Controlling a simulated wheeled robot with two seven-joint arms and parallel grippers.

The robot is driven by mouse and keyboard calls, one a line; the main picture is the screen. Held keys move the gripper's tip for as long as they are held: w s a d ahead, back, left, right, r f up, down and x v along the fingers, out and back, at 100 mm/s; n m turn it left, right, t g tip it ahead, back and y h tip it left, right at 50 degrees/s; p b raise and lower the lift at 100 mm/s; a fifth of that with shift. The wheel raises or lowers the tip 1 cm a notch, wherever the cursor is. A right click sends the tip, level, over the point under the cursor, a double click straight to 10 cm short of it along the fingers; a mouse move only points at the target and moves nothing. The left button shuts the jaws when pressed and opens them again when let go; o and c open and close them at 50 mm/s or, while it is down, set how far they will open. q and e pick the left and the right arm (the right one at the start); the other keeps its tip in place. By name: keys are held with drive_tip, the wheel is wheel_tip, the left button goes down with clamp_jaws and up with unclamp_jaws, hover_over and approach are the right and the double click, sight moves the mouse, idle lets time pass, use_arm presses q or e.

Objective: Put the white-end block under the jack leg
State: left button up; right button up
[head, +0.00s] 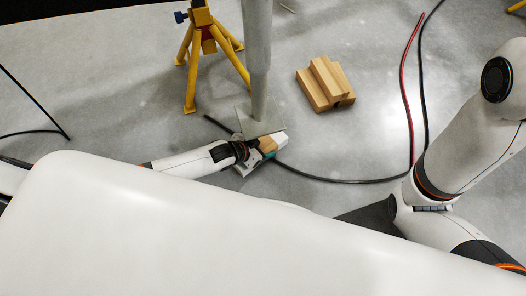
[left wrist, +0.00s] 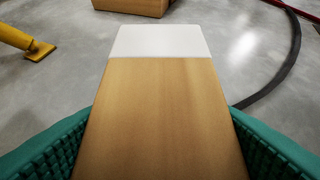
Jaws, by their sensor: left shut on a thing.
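The white-end block (left wrist: 160,100) is wooden with one white-painted end. In the left wrist view it lies between the green finger pads of my left gripper (left wrist: 160,150), its white end pointing away. In the head view the block (head: 267,145) shows beside the foot plate of the grey jack leg (head: 258,70), with its white end to the right. My left gripper (head: 255,160) is shut on it, low near the floor, partly hidden by the foot plate. Whether the block is under the plate or only beside it, I cannot tell. My right gripper is not in view.
A stack of plain wooden blocks (head: 325,84) lies on the floor right of the leg. A yellow stand (head: 205,40) is behind left. A black cable (head: 345,181) runs past the block, and a red cable (head: 405,90) lies further right.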

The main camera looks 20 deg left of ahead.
sight(263, 150)
use_arm(q)
drive_tip(key=shift+w+d+b, duration=0.3)
drive_tip(key=shift+w, duration=0.15)
wheel_tip(263, 150, down, 3)
drive_tip(key=b, duration=0.2)
drive_tip(key=shift+s+a+b, duration=0.1)
drive_tip(key=shift+s+b, duration=0.05)
drive_tip(key=shift+b, duration=0.15)
drive_tip(key=shift+f+b, duration=0.3)
drive_tip(key=shift+b, duration=0.05)
drive_tip(key=shift+r, duration=0.15)
drive_tip(key=o, duration=0.8)
drive_tip(key=shift+f, duration=0.2)
drive_tip(key=o, duration=0.5)
drive_tip(key=shift+r, duration=0.1)
